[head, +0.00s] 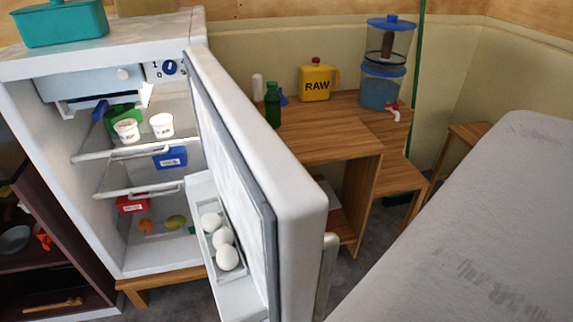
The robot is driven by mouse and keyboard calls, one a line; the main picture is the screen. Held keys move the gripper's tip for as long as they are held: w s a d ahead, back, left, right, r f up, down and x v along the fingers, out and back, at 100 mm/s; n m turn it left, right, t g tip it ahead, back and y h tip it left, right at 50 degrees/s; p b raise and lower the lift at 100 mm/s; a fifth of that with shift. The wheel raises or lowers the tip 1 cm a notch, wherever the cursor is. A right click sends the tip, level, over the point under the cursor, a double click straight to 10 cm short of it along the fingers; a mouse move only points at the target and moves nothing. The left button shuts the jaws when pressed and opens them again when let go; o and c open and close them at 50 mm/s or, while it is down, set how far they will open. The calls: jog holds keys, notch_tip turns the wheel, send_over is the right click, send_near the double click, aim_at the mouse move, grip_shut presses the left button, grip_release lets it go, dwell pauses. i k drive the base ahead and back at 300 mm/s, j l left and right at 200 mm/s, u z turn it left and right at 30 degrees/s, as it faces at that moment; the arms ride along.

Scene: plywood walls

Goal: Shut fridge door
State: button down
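The white fridge (55,125) stands at the left with its inside in view. Its door (255,130) is wide open and swung out toward me, its hinge side at the fridge's right edge. A metal handle (326,270) shows on the door's outer side, low at the right. Several eggs sit in the door's shelf. Cups, a blue box, a red box and a few small items are on the inner shelves. My gripper is not in view.
A wooden desk (320,135) with a yellow RAW jug (317,83), green bottle (272,104) and water dispenser (385,65) stands behind the door. A bed (480,220) fills the right. A dark shelf (45,255) is left. Little grey floor shows between door and bed.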

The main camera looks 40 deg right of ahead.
aim_at(277, 212)
jog(key=k+l, duration=0.2)
jog(key=l, duration=0.15)
jog(key=k+l, duration=0.2)
jog(key=l, duration=0.2)
jog(key=k+l, duration=0.2)
jog(key=l, duration=0.15)
jog(key=k+l, duration=0.2)
jog(key=l, duration=0.2)
jog(key=k+l+u, duration=0.1)
jog(key=l, duration=0.3)
jog(key=k+l+u, duration=0.1)
jog(key=l, duration=0.3)
jog(key=k+l+u, duration=0.1)
jog(key=k+l, duration=0.15)
jog(key=l, duration=0.1)
